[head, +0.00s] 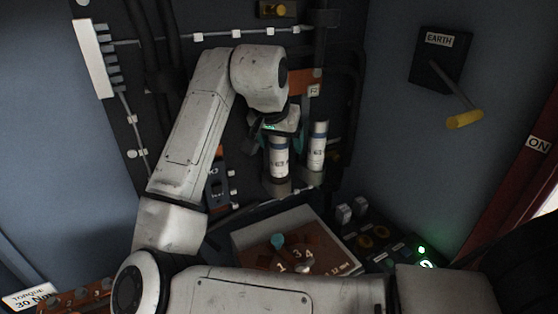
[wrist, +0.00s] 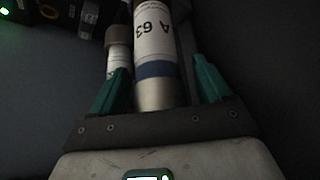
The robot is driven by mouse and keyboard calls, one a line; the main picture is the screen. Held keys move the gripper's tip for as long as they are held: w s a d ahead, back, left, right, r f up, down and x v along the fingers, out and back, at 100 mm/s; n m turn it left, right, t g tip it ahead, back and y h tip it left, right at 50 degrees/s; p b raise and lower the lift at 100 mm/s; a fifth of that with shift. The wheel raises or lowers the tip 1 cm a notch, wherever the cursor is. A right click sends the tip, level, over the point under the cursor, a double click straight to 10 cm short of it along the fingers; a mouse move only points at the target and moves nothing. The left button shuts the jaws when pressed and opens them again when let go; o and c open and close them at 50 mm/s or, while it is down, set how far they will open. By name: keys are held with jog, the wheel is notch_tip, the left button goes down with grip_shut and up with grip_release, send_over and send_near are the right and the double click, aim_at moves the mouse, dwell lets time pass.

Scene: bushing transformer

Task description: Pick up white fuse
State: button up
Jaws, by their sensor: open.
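Two white cylindrical fuses with blue bands stand upright side by side in the head view. The left white fuse (head: 279,158) is directly below and at my gripper (head: 282,134); the right fuse (head: 317,147) stands just beside it. In the wrist view my gripper (wrist: 160,68) has its teal fingers spread on both sides of the near fuse (wrist: 155,45), marked "63 A", with a silver metal end cap. The fingers appear apart from its sides. The second fuse (wrist: 118,58) shows behind, close to the left finger.
An earth switch with a yellow handle (head: 464,119) is on the right wall. Cables run behind the fuses.

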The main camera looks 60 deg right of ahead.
jog(key=c, duration=1.4)
jog(key=shift+r, duration=0.1)
